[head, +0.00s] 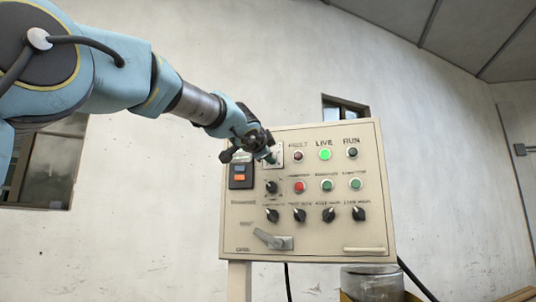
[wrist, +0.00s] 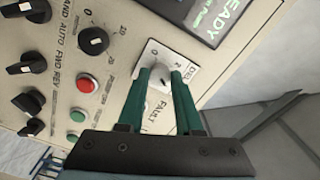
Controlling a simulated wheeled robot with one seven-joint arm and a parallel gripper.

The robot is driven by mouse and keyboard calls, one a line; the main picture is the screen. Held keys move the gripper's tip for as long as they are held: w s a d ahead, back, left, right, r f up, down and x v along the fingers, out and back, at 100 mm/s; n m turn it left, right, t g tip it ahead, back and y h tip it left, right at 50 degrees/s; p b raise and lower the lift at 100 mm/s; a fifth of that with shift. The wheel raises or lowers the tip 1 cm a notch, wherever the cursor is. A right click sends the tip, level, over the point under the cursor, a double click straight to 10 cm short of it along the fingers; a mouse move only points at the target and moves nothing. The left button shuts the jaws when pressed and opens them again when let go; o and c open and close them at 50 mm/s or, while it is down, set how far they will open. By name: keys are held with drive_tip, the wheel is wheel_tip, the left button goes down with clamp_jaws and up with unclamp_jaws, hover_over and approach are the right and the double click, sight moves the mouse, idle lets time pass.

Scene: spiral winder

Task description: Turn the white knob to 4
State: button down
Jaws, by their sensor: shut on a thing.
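The white knob (wrist: 160,80) sits on a small pale dial plate (wrist: 182,57) with printed digits, in the upper middle of the wrist view. A short dark mark shows on the knob, but I cannot tell which number it points to. My gripper (wrist: 160,73) has its two green fingers on either side of the knob and is shut on it. In the head view my gripper (head: 269,158) is at the upper left of the beige control panel (head: 330,244) and hides the knob.
The panel carries several black rotary switches (head: 330,214), a red button (head: 299,186), green buttons (head: 327,185) and a lit LIVE lamp (head: 325,154). A dark display (head: 241,175) is close left of my gripper. A lever handle (head: 272,240) sticks out lower down.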

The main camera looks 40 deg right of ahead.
drive_tip(key=shift+m, duration=1.5)
drive_tip(key=c, duration=0.6)
unclamp_jaws()
drive_tip(key=b+v, duration=0.1)
drive_tip(key=v, duration=0.9)
drive_tip(key=shift+s+a+b, duration=0.2)
drive_tip(key=shift+a+b, duration=0.15)
drive_tip(key=shift+b, duration=0.05)
drive_tip(key=shift+f, duration=0.1)
